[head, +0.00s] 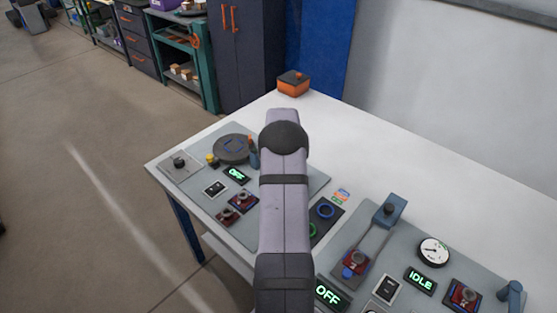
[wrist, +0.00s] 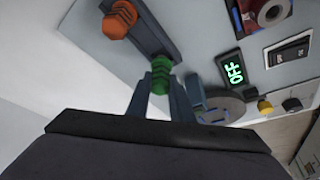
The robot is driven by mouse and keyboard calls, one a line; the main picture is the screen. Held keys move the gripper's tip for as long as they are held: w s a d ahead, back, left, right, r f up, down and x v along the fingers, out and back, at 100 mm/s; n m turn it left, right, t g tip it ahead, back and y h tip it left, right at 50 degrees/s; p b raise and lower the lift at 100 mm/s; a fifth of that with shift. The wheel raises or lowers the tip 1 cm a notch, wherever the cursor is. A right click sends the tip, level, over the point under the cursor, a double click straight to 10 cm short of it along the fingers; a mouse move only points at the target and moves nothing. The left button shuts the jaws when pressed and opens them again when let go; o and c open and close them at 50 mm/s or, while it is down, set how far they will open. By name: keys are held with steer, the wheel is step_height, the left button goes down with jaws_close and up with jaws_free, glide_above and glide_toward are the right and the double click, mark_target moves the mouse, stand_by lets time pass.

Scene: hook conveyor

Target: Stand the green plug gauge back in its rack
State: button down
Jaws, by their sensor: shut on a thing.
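The green plug gauge (wrist: 161,72) shows in the wrist view with a ribbed green grip. My gripper (wrist: 161,98) is shut on it, one finger on each side. Just beyond it is a blue-grey bar-shaped rack (wrist: 150,38), with an orange ribbed plug (wrist: 119,20) standing at its far part. The green gauge overlaps the near end of the rack in this view; I cannot tell whether it is seated or above it. In the head view my arm hides the gripper and the green gauge.
A round grey disc (head: 234,149) lies on the panel beside the rack; it also shows in the wrist view (wrist: 225,108). A yellow knob (wrist: 265,107), a black knob (wrist: 292,104) and an OFF display (wrist: 233,71) are near. An orange box (head: 293,84) stands at the table's back corner.

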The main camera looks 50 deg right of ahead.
steer(key=shift+f+b, duration=0.8)
steer(key=shift+f, duration=0.3)
stand_by(0.4)
stand_by(0.6)
steer(key=c, duration=1.1)
jaws_free()
steer(key=shift+r, duration=0.15)
steer(key=shift+r+p, duration=2.1)
steer(key=shift+r, duration=1.3)
